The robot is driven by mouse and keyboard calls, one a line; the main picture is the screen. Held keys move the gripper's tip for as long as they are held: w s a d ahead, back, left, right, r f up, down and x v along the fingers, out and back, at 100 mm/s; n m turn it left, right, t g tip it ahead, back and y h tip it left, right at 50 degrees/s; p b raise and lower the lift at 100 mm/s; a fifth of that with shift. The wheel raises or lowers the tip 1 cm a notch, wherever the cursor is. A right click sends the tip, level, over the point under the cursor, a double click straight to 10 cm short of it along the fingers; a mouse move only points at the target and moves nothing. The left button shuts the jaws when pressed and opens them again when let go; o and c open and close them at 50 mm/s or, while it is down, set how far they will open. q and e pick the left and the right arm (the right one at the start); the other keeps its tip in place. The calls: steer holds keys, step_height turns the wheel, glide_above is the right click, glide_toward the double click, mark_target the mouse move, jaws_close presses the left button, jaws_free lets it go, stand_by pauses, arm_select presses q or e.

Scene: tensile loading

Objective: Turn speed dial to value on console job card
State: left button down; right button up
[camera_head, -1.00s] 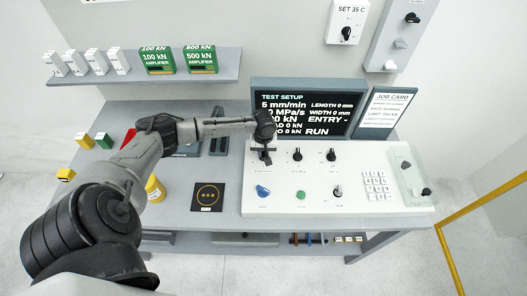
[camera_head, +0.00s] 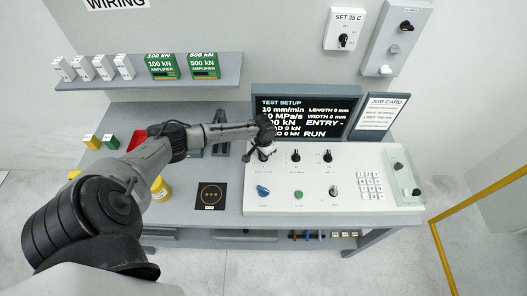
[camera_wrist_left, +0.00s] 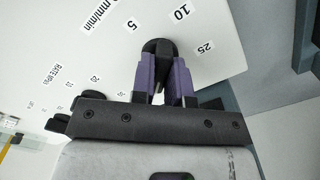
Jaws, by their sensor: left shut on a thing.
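My left gripper (camera_head: 258,152) reaches over the back left of the white console (camera_head: 310,198). In the left wrist view my gripper's purple fingers (camera_wrist_left: 163,75) are shut on the black speed dial (camera_wrist_left: 157,47). Around the dial are the labels 5, 10 and 25, with mm/min. The screen (camera_head: 300,117) reads TEST SETUP with 10 mm/min on its top line. The job card (camera_head: 377,113) stands right of the screen; its smaller lines are too small to read surely. My right gripper is not in view.
Other black knobs (camera_head: 296,156) sit right of the dial. A blue knob (camera_head: 263,190), a green button (camera_head: 298,195) and a keypad (camera_head: 369,186) are on the console. A shelf with green amplifier boxes (camera_head: 162,67) hangs at the back left.

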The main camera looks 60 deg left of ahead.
arm_select(q)
steer(key=m, duration=0.2)
steer(key=shift+m, duration=0.4)
steer(key=m, duration=0.3)
steer(key=shift+m+p, duration=0.3)
steer(key=shift+p, duration=0.05)
steer(key=m, duration=0.2)
steer(key=shift+m, duration=0.4)
steer(key=m, duration=0.4)
steer(key=shift+m+b, duration=0.3)
steer(key=c, duration=1.1)
jaws_free()
